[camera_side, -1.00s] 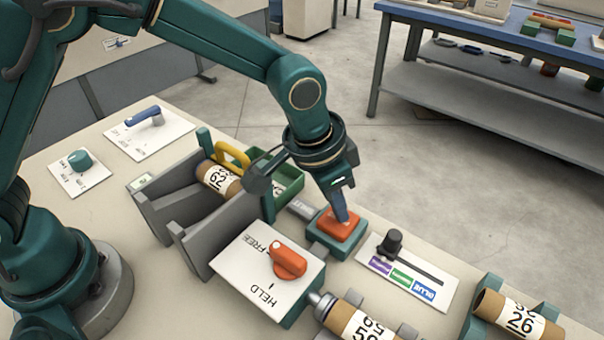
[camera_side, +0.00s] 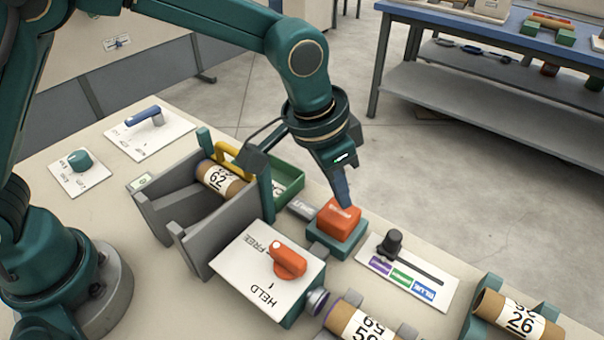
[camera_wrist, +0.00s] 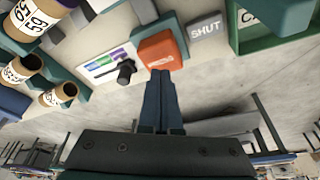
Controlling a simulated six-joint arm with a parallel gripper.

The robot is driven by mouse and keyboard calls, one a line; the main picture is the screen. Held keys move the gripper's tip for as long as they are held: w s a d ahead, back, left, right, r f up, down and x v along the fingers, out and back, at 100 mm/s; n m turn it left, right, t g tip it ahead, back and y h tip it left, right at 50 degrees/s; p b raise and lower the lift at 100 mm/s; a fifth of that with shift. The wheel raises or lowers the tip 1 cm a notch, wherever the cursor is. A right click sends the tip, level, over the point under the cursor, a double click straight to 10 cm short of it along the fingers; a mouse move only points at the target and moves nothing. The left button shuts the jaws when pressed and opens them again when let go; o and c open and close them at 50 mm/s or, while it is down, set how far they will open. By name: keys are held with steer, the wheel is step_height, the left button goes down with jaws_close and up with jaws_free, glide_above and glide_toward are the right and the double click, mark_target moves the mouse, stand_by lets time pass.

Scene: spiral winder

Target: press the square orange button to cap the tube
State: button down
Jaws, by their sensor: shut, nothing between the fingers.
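The square orange button (camera_side: 338,222) stands raised on its teal base (camera_side: 335,246); it also shows in the wrist view (camera_wrist: 160,50). My gripper (camera_side: 346,205) is shut and empty, its fingertips at the button's upper back edge. In the wrist view my fingertips (camera_wrist: 160,74) overlap the button's near edge; I cannot tell whether they touch it. A brown tube (camera_side: 358,324) with a numbered white label lies at the bottom of the side view.
Left of the button is a FREE/HELD panel with an orange knob (camera_side: 287,260). Right is a black slider (camera_side: 391,243) over coloured labels. A SHUT plate (camera_wrist: 206,29) adjoins the button. A grey cradle holds another tube (camera_side: 218,178); a third tube (camera_side: 518,315) lies at right.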

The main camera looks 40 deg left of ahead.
mark_target(338, 211)
steer(key=shift+r, duration=2.2)
steer(key=s+a+r+n+t, duration=0.3)
steer(key=s+a+r+n, duration=0.1)
steer(key=a+r, duration=0.75)
steer(key=s+a+f+n, duration=0.1)
steer(key=s+a+f, duration=0.2)
steer(key=s, duration=0.3)
steer(key=s+a+f+n+y, duration=0.1)
steer(key=s+a+f, duration=0.2)
steer(key=s+f, duration=0.2)
steer(key=shift+s+a+y, duration=0.3)
steer(key=shift+s+a, duration=0.1)
steer(key=shift+s, duration=0.1)
